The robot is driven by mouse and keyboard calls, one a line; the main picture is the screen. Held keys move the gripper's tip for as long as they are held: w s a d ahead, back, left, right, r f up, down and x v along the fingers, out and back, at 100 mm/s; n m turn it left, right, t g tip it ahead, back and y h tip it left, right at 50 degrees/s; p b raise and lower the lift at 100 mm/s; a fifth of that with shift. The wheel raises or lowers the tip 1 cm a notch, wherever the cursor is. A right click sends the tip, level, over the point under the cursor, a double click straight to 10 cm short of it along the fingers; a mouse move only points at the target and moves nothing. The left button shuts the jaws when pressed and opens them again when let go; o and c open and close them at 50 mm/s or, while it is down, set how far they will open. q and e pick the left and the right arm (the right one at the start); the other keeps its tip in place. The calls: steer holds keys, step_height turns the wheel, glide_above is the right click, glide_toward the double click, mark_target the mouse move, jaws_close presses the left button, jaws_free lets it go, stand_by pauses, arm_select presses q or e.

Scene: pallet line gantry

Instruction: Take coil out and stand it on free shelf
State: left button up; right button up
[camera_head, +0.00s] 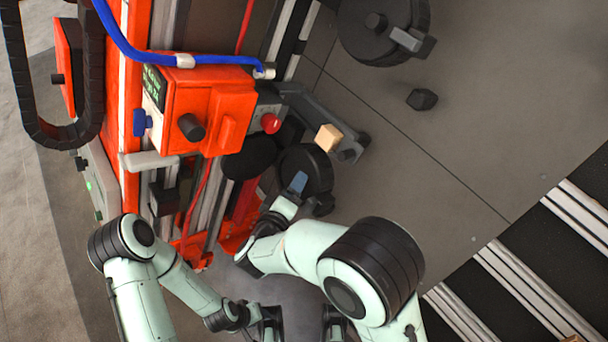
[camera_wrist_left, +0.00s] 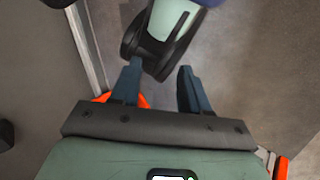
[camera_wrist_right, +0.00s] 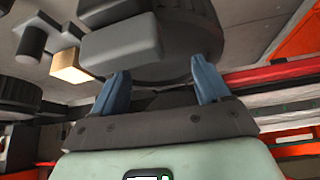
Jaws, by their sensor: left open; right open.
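Several dark round bodies are in view, and I cannot tell for sure which is the coil. A black disc (camera_head: 318,165) stands low beside the orange machine, at my right gripper (camera_head: 297,183). In the right wrist view, my right gripper (camera_wrist_right: 160,88) is open, with its blue fingers just below a large dark ribbed round body (camera_wrist_right: 188,35). A grey block (camera_wrist_right: 122,42) covers part of that body. Whether the fingers touch it is unclear. My left gripper (camera_wrist_left: 155,92) is open and empty, with part of my other arm just beyond it. I cannot make out a free shelf.
An orange control box (camera_head: 205,105) with a blue hose (camera_head: 125,40) is on the machine. A pale wooden block (camera_head: 328,137) is beside the disc. A large black reel (camera_head: 365,25) is at the top. The grey floor to the right is mostly clear.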

steer(key=b+x, duration=0.1)
steer(key=x, duration=0.3)
steer(key=shift+w+d, duration=0.1)
steer(key=shift+w, duration=0.05)
arm_select(q)
steer(key=w+f, duration=0.1)
steer(key=w+a+f, duration=0.1)
steer(key=shift+w+t, duration=0.3)
steer(key=shift+t, duration=0.1)
arm_select(e)
steer(key=shift+c, duration=0.2)
steer(key=c, duration=1)
